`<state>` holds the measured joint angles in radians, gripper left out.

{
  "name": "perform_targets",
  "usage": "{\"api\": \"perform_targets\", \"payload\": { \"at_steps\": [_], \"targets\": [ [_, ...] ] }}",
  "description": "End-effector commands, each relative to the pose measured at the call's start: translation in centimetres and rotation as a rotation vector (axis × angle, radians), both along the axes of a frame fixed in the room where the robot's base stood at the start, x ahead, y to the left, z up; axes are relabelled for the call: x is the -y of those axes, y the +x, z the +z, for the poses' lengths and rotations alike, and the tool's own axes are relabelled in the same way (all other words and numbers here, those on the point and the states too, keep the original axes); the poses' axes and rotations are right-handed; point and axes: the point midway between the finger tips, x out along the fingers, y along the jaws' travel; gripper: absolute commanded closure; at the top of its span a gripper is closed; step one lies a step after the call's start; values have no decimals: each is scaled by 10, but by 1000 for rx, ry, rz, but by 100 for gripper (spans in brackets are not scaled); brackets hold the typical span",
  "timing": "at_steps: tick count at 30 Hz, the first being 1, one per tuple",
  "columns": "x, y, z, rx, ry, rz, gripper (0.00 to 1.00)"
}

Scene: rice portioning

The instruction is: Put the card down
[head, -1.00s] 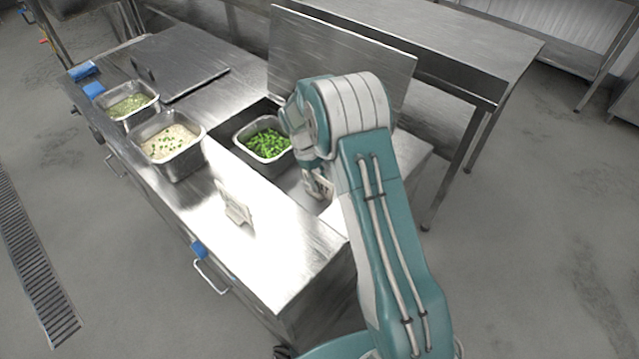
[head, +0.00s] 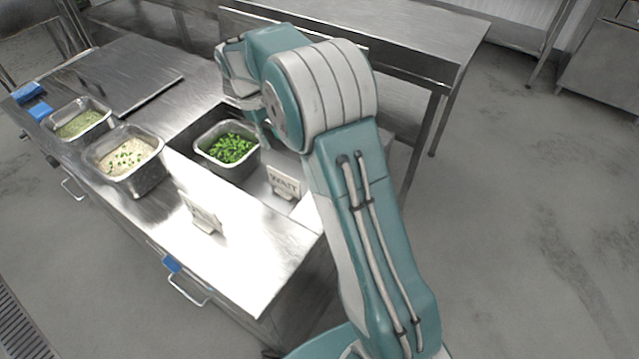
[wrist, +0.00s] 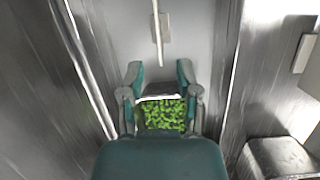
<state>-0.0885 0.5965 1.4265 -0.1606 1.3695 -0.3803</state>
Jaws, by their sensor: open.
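A white card marked "WAIT" (head: 284,183) stands upright on its small base in the recessed well of the counter, right of the pan of peas (head: 231,168). It shows nearly edge-on at the top of the wrist view (wrist: 160,27). My gripper (wrist: 160,75) is open and empty, its two fingers spread apart, with the card beyond the fingertips and apart from them. The green peas (wrist: 163,114) show below, between the fingers. In the head view the gripper is mostly hidden by my arm.
A second white card (head: 202,214) stands on the front counter. Pans of rice (head: 125,160) and of pale green food (head: 82,122) stand to the left. A flat metal lid (head: 130,90) lies behind them. The counter's front right corner is clear.

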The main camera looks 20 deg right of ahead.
Motion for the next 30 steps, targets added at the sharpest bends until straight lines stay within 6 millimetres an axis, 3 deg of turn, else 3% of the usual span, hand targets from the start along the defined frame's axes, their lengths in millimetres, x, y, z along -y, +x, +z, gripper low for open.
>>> {"api": "perform_targets", "payload": {
  "at_steps": [1,6,15,21,30],
  "targets": [
    [1,-8,14,27,5,-15,57],
    [4,-33,49,111,24,-63,57],
    [10,-87,99,256,60,-153,57],
    [13,-127,122,350,86,-212,57],
    [16,-189,140,490,132,-304,57]
  ]
}}
